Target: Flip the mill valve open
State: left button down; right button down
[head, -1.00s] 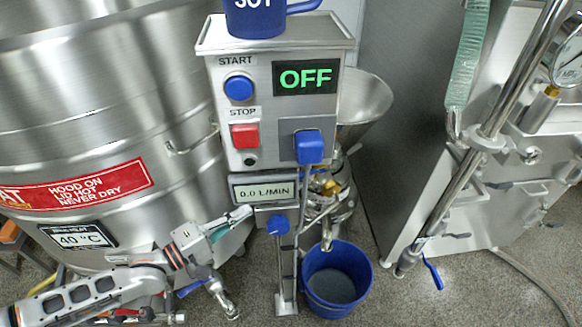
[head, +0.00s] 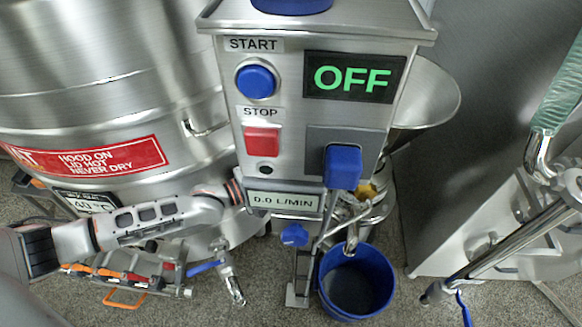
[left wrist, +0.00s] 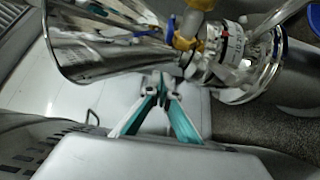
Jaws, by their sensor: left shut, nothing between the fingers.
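The mill stands behind the control box. Its steel funnel (head: 430,98) and a yellow fitting (head: 368,190) show at the box's right side in the head view. In the left wrist view, the funnel (left wrist: 105,50), yellow parts (left wrist: 187,42) and a round steel body (left wrist: 245,65) are close up. I cannot tell which part is the valve handle. My left arm reaches in from the left, and the box hides its gripper in the head view. In the left wrist view the left gripper (left wrist: 165,88) is shut and empty, its tips close below the yellow parts; contact is unclear.
The control box (head: 222,120) stands in front of the mill, its display reading OFF. A blue bucket (head: 388,290) is on the floor below the spout. A large steel kettle (head: 90,110) fills the left. A blue-handled pipe valve (head: 205,266) sits low by the kettle.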

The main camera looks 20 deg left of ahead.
pick_arm(q)
jog(key=d, duration=0.2)
jog(key=w+d, duration=0.1)
jog(key=shift+d+b, duration=0.35)
jog(key=shift+b, duration=0.05)
jog(key=shift+s+d, duration=0.45)
jog(key=shift+s, duration=0.2)
pick_arm(e)
jog(key=shift+s+a+f+m, duration=0.15)
jog(key=shift+s+a+m, duration=0.1)
jog(key=shift+a+m, duration=0.45)
jog(key=shift+w, duration=0.1)
